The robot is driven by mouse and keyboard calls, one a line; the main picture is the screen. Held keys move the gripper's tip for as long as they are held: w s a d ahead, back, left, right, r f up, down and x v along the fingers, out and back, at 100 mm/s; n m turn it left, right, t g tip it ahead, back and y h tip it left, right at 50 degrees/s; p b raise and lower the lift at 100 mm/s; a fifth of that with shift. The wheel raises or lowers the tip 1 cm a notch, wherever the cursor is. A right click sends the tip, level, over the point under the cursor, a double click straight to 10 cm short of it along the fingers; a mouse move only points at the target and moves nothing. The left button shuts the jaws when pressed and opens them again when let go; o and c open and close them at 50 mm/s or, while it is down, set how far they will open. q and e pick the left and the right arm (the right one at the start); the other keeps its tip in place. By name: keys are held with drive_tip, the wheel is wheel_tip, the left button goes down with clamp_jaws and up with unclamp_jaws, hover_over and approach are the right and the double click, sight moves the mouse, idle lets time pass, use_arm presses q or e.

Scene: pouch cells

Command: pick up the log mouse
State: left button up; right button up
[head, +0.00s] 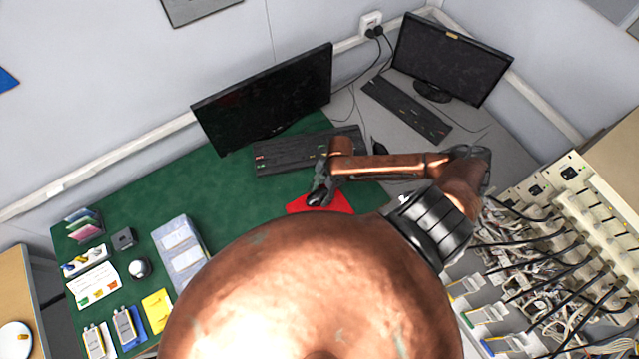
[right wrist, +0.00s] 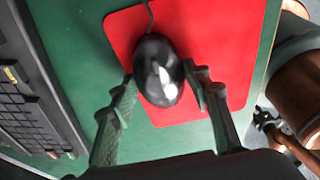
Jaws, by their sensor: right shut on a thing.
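The log mouse (right wrist: 158,72) is black and glossy, with a cord leading off its far end. It is over the red mouse pad (right wrist: 225,40) in the right wrist view. My right gripper (right wrist: 160,80) has one finger on each side of it and is shut on it. In the head view my right gripper (head: 320,190) is over the red pad (head: 338,204), and the dark mouse (head: 315,199) shows at its fingertips. I cannot tell whether the mouse is clear of the pad. My left gripper is not in view.
A black keyboard (head: 290,152) and a monitor (head: 268,100) stand behind the pad on the green mat (head: 150,195). A second keyboard (head: 405,110) and monitor (head: 450,60) are at the back right. Cabled cell equipment (head: 545,225) is at the right. Pouches and small items lie left.

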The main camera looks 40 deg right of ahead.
drive_tip(key=c, duration=0.5)
drive_tip(key=shift+o, duration=0.2)
